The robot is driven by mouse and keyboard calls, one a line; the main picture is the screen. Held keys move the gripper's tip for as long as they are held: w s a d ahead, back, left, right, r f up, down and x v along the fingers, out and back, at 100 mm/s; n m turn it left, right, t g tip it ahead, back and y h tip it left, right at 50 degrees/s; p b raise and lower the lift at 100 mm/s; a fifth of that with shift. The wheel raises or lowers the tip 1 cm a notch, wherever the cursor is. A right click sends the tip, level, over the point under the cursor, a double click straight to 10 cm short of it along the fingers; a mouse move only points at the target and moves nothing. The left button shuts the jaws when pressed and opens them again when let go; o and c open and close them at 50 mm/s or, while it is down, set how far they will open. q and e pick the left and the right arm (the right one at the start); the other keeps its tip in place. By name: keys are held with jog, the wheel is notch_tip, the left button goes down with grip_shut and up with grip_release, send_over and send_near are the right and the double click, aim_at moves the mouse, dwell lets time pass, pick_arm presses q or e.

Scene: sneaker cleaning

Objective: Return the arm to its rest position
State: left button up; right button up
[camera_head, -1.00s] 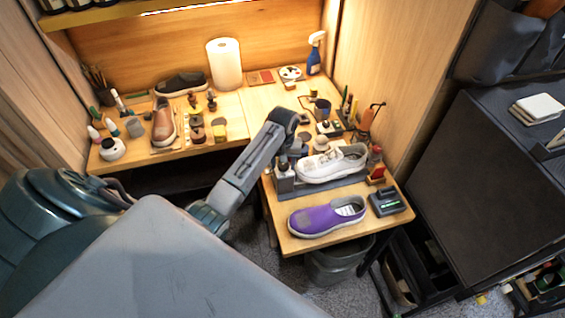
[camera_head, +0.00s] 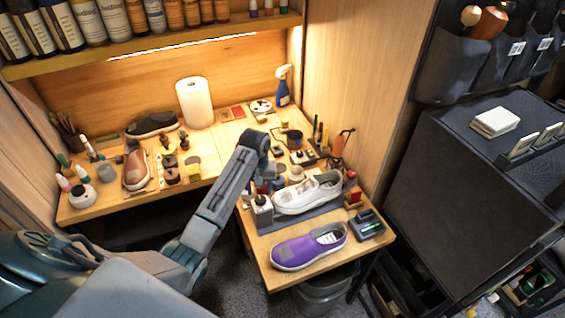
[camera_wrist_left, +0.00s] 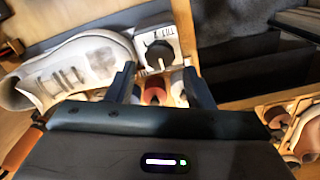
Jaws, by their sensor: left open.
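My left gripper (camera_wrist_left: 160,85) is open in the left wrist view, with nothing held between its two dark fingers. In the head view my left arm reaches over the small front table (camera_head: 262,262), and its wrist hides most of the gripper beside the white sneaker. The white sneaker (camera_head: 308,194) lies on a grey stand; the left wrist view shows dark smudges on the sneaker (camera_wrist_left: 70,72), left of the fingers. A white block-shaped item (camera_wrist_left: 157,35) shows beyond the fingers. My right gripper is not in view.
A purple shoe (camera_head: 307,248) lies at the table's front, beside a dark box (camera_head: 366,226). A brown shoe (camera_head: 137,168), paper roll (camera_head: 195,103) and several small bottles crowd the back bench. A dark cabinet (camera_head: 458,185) stands right. The floor gap before the bench is open.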

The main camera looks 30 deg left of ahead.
pick_arm(q)
jog(key=s+d+f+m, duration=0.2)
jog(key=s+d+f, duration=0.15)
jog(key=s, duration=0.55)
jog(key=s+d+r+m+t, duration=0.1)
jog(key=s+d+r+m, duration=0.1)
jog(key=s, duration=0.6)
jog(key=s+d+r+m+t, duration=0.1)
jog(key=s+d+r+t, duration=0.15)
jog(key=s, duration=0.45)
jog(key=s+d+r+m, duration=0.1)
jog(key=s+r+m, duration=0.15)
jog(key=s, duration=0.55)
notch_tip(320, 180, down, 37)
jog(key=a+n+g+y+b, duration=0.1)
jog(key=a+b, duration=0.2)
jog(key=b, duration=0.5)
jog(key=s+f+b, duration=0.3)
jog(key=s+f, duration=0.6)
jog(key=f, duration=0.4)
jog(key=s+f+g+b, duration=0.1)
jog(key=s+f+b, duration=0.2)
jog(key=s+f, duration=0.6)
notch_tip(320, 180, down, 5)
jog(key=shift+s+a+r+b, duration=0.1)
jog(key=shift+s+a+b, duration=0.2)
jog(key=shift+s+a, duration=0.15)
